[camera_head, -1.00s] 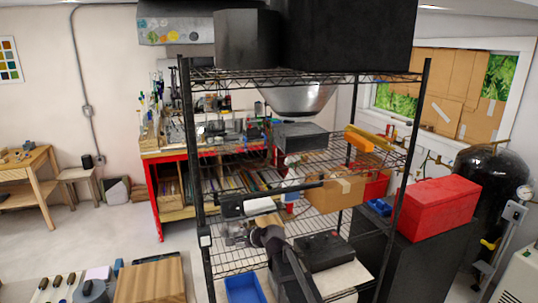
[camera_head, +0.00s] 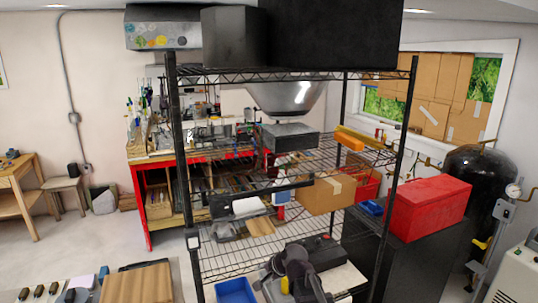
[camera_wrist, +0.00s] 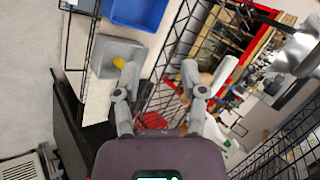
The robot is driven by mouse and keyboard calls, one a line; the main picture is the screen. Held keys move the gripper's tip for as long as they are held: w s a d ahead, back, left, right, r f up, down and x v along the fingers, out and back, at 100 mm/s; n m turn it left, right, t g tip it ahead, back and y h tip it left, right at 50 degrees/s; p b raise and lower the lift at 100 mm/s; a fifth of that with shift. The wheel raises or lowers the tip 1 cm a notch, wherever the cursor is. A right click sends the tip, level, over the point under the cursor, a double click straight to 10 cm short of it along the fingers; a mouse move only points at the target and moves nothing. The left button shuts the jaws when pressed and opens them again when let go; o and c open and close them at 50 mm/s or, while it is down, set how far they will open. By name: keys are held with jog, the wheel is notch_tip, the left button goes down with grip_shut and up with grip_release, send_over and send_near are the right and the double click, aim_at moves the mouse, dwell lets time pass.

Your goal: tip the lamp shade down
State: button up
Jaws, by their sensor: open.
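The lamp shade (camera_head: 290,97), a silver metal dome, hangs below the top of the black wire rack in the head view, its rounded side downward. In the wrist view a silver rounded thing (camera_wrist: 299,50) at the upper right edge looks like the same shade, partly cut off. My gripper (camera_wrist: 160,76) is open, with its two grey fingers apart and nothing held between them. In the head view my dark arm shows low at the bottom middle, well below the shade and apart from it. The fingertips are hard to make out there.
The black wire rack (camera_head: 182,150) has uprights and several shelves around the shade. A dark flat box (camera_head: 289,137) sits just below it. A cardboard box (camera_head: 326,196), a red toolbox (camera_head: 430,207) and a blue bin (camera_head: 236,291) are nearby.

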jog(key=s+d+f+n+g+h+b, duration=0.5)
jog(key=s+d+f+b, duration=0.5)
jog(key=s+d+f, duration=0.5)
jog(key=s+d+n+h, duration=0.1)
jog(key=d+n, duration=0.1)
jog(key=d, duration=0.1)
jog(key=shift+s+f, duration=0.25)
jog(key=shift+f, duration=0.15)
jog(key=shift+a, duration=0.1)
dwell(1.4)
